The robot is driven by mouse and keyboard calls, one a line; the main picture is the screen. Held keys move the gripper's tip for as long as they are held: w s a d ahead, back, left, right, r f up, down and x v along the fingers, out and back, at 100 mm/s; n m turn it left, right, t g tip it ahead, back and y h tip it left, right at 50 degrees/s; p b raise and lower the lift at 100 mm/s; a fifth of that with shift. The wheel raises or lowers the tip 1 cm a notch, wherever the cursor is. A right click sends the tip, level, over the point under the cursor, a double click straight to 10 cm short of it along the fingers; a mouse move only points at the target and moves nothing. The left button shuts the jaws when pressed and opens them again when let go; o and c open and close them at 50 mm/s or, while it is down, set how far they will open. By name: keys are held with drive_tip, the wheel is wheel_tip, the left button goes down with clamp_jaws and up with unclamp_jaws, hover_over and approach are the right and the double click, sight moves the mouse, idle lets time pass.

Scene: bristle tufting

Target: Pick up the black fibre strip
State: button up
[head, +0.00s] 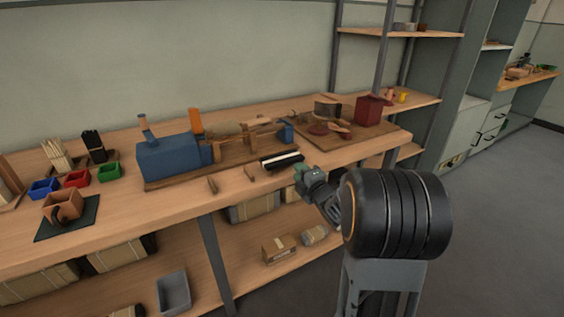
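A black strip with a pale band along it (281,157) lies at the bench's front edge, right of the blue machine. It looks like the black fibre strip, but it is small here. A bundle of upright black bristles (94,142) stands in a holder at the far left.
The blue machine (168,160) on its wooden base fills the middle of the bench. Blue, red and green bins (76,179) are at left. A dark red box (368,110) stands at right. Cartons sit on the lower shelf (190,262).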

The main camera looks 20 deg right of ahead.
sight(290, 163)
drive_tip(key=shift+w+a+b, duration=0.15)
drive_tip(key=shift+w+a, duration=0.05)
drive_tip(key=shift+w, duration=1.65)
drive_tip(key=shift+w+a+b, duration=0.15)
drive_tip(key=shift+w+a, duration=0.05)
drive_tip(key=shift+w, duration=1.6)
clamp_jaws()
